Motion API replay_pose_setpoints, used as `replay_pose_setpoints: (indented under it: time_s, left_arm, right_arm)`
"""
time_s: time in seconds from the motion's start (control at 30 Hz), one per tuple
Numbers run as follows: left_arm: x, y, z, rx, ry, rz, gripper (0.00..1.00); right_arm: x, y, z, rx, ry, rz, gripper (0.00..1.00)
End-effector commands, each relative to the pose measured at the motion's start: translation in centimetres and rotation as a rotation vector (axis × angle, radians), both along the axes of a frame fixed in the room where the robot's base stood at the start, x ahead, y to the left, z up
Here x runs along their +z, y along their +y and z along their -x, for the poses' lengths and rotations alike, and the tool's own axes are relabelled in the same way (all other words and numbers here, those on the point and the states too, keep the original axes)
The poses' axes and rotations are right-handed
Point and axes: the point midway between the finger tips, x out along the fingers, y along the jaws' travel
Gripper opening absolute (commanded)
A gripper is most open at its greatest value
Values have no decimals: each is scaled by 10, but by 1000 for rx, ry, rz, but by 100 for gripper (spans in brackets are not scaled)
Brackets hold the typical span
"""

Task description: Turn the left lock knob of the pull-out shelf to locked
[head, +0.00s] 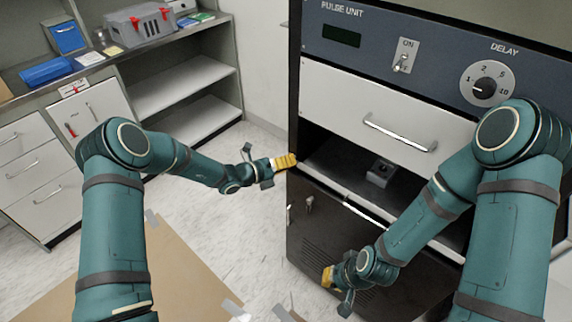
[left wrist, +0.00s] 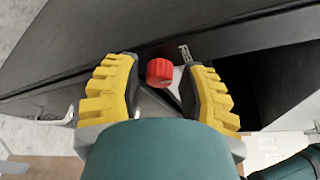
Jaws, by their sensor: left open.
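A red lock knob (left wrist: 160,72) shows in the left wrist view between the two yellow fingers of my open left gripper (left wrist: 161,66). I cannot tell how deep it lies between them, and its locked or unlocked position is not readable. In the head view my left gripper (head: 287,162) is at the left front edge of the rack, and the knob is hidden there. The pull-out shelf (head: 338,160) is in the dark opening below the white drawer. My right gripper (head: 328,277) is low in front of the rack's lower panel; its opening cannot be made out.
A small grey box (head: 381,172) sits on the shelf. The white drawer (head: 385,108) with a bar handle is above, under the blue pulse unit panel (head: 375,45). A cardboard sheet (head: 185,275) lies on the floor. A bench with cabinets (head: 45,165) stands left; floor between is clear.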

Motion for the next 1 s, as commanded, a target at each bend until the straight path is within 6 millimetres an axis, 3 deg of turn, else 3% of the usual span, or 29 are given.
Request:
replay_pose_setpoints:
  time_s: [0.07,0.17,0.2,0.67,1.0]
  left_arm:
    - [0,0,0,0,0,0,40]
    - [0,0,0,0,0,0,5]
    - [0,0,0,0,0,0,0]
    - [1,0,0,0,-47,-64,0]
    - [3,-1,1,0,-204,-280,0]
  right_arm:
    - [0,0,0,0,0,0,0]
    - [0,0,0,0,0,0,0]
    - [0,0,0,0,0,0,0]
    - [1,0,0,0,1,0,0]
    - [1,0,1,0,1,0,0]
